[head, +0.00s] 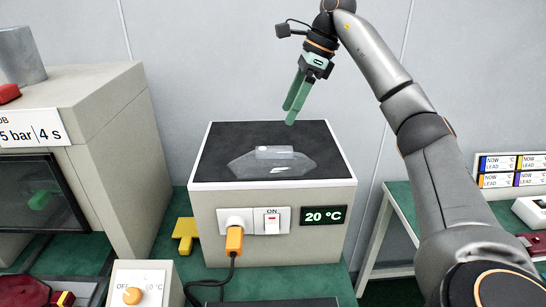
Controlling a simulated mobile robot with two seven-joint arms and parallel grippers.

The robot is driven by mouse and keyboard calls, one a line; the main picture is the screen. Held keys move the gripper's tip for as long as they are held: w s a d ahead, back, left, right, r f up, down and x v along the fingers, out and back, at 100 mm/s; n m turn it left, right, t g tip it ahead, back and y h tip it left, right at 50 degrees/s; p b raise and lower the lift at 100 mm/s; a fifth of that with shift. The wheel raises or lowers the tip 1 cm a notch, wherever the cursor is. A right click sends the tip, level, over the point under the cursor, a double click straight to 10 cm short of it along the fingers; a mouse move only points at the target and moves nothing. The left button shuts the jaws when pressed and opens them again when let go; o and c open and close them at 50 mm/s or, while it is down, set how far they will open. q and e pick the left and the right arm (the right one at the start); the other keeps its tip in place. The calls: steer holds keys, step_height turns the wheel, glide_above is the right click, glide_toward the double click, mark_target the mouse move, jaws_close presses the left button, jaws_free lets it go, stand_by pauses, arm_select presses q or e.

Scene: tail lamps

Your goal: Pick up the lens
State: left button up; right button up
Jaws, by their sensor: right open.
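The lens (254,168) is a clear, flat, angular piece lying on the dark top of a white box-shaped device (202,187). A small pale block (275,152) sits at its back edge; I cannot tell whether it is part of the lens. My right gripper (291,113) has green fingers and hangs above the back of the dark top, apart from the lens. It is open and empty, with its fingers pointing down and slightly left. My left gripper is not in view.
The device's front has an orange plug (234,240), a switch (272,221) and a "20 °C" display (325,215). A large beige machine (115,150) stands close on the left. A control box with an orange knob (132,295) is in front. A green table (403,197) is at right.

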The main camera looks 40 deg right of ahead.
glide_above(273, 149)
steer(key=s+d, duration=0.1)
steer(key=d, duration=0.1)
step_height(273, 149, down, 4)
steer(key=shift+f, duration=0.2)
steer(key=x, duration=0.5)
steer(key=shift+s+f, duration=0.15)
steer(key=shift+s, duration=0.05)
jaws_close()
